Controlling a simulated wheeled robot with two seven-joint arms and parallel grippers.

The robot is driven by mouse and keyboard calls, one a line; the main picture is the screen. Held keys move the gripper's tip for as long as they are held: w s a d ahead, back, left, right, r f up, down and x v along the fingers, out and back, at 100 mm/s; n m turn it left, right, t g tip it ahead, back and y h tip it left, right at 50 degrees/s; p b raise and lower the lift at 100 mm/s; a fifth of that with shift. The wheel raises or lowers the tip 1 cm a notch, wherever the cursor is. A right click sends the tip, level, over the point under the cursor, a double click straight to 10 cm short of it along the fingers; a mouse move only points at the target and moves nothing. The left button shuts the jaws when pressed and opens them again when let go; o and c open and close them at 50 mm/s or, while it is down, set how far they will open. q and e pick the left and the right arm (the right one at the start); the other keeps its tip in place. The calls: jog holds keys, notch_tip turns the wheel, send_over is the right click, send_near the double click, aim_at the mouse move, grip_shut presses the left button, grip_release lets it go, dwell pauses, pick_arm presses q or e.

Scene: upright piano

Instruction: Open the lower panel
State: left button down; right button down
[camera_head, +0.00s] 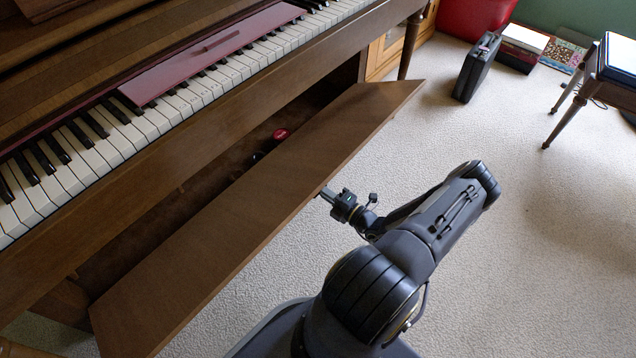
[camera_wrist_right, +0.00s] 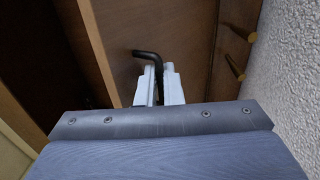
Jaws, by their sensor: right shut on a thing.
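The piano's lower panel (camera_head: 270,190) is a long brown board. It is tilted outward, its top edge well away from the piano body, with a dark opening behind it. My right gripper (camera_head: 325,193) is at the panel's outer side, near its lower edge. In the right wrist view, the gripper's pale fingers (camera_wrist_right: 159,88) are shut on a black bent rod (camera_wrist_right: 149,55) beside brown wood. In the head view the fingertips are partly hidden by the panel. My left gripper is not in view.
The keyboard (camera_head: 190,98) is above, with a dark red strip (camera_head: 210,52) lying on the keys. A small red object (camera_head: 281,134) shows inside the opening. A black case (camera_head: 477,68) and a stool (camera_head: 610,75) stand at the right. Carpet (camera_head: 540,230) there is clear.

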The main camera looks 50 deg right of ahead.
jog(key=shift+w+a+f, duration=0.1)
jog(key=shift+f, duration=0.25)
jog(key=c, duration=1.6)
grip_release()
jog(key=shift+f, duration=0.15)
jog(key=s, duration=0.2)
jog(key=s+p, duration=0.1)
jog(key=s, duration=0.2)
jog(key=s+p, duration=0.1)
jog(key=s, duration=0.2)
jog(key=shift+d+f, duration=0.15)
jog(key=shift+d, duration=0.2)
